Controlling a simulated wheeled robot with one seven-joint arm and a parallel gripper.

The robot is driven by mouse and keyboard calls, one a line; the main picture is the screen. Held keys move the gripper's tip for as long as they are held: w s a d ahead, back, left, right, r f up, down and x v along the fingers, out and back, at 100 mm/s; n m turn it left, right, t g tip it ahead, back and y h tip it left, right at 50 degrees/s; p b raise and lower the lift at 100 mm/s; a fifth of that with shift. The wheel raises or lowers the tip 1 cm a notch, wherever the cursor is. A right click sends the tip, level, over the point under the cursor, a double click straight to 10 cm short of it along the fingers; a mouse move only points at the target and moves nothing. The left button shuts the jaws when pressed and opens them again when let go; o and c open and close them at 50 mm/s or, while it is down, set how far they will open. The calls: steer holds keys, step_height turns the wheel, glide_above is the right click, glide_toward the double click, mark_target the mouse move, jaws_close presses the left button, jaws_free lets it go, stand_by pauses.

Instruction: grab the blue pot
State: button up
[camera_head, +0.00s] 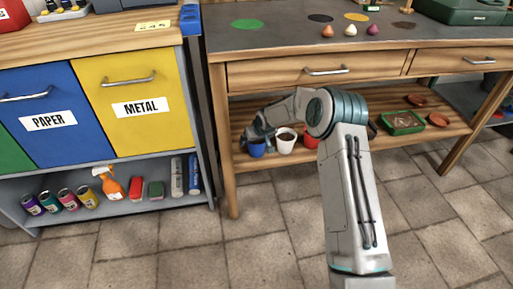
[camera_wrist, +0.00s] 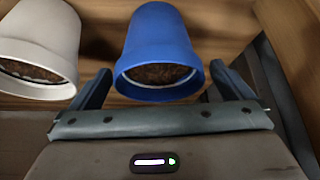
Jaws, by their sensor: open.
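The blue pot (camera_head: 257,148) stands on the workbench's lower shelf at its left end, beside a white pot (camera_head: 286,141). My gripper (camera_head: 258,135) is at the blue pot, with my arm reaching in from the front. In the wrist view the blue pot (camera_wrist: 160,55) holds dark soil, and its rim lies between the two open fingers of my gripper (camera_wrist: 153,88). A finger is on each side of the pot. I cannot tell whether either finger touches it. The white pot (camera_wrist: 38,50) is just beyond the left finger.
A red pot (camera_head: 311,138) is partly hidden behind my arm. The workbench's leg (camera_head: 223,140) is close to the left of the blue pot, and its drawer front (camera_head: 290,72) is above. A green tray (camera_head: 402,122) and terracotta saucers (camera_head: 438,120) lie farther right on the shelf.

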steer(key=c, duration=1.1)
steer(key=shift+r, duration=0.1)
